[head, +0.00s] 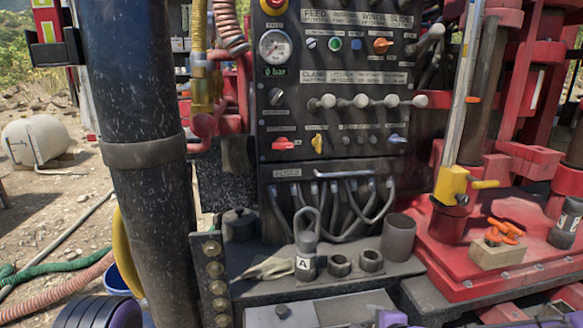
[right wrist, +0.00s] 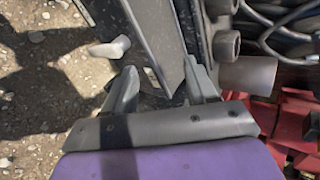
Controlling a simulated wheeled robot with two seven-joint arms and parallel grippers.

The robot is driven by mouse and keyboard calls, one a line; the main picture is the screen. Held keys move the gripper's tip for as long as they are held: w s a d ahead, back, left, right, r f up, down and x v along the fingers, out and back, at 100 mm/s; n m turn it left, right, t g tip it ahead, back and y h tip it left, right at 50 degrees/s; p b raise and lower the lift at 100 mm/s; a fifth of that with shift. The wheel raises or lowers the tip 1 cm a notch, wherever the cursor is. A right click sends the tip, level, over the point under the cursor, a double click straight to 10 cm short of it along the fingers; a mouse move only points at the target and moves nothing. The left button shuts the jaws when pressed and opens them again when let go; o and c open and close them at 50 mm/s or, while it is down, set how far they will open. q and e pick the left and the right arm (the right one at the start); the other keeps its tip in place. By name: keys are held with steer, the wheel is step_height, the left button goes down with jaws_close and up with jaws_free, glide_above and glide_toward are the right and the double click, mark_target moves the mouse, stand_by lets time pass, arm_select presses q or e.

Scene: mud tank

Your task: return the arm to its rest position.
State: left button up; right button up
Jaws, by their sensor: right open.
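My right gripper (right wrist: 160,68) shows in the right wrist view with its two grey fingers spread apart. No object is visible between them. Its fingers point toward the edge of a dark metal ledge, with gravel ground to the left. Small purple parts, likely of my own arms, show at the bottom edge of the head view, but the right gripper's fingers cannot be made out there. My left gripper is not visible in either view.
A control panel (head: 340,80) with knobs and levers stands ahead. A shelf below holds a shackle marked A (head: 306,262), a grey cup (head: 398,238) and two rings. A thick dark pipe (head: 145,190) stands left. Orange-handled valve (head: 505,230) sits on a block at right.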

steer(key=s+d+f+n+g+h, duration=0.1)
steer(key=s+f+n+g, duration=0.25)
steer(key=s+f, duration=0.8)
steer(key=s+d+f+n+g+h+p, duration=0.1)
steer(key=s+d+f+n, duration=0.3)
steer(key=s, duration=0.6)
steer(key=s+d+f+n+g+h+p, duration=0.1)
steer(key=s+d+f+n+g+h, duration=0.1)
steer(key=s, duration=0.9)
steer(key=d+f+n+g, duration=0.1)
steer(key=d+f+n, duration=0.1)
steer(key=d+f, duration=0.1)
steer(key=shift+d+f+h, duration=0.2)
steer(key=shift+d+h, duration=0.1)
steer(key=shift+d, duration=0.3)
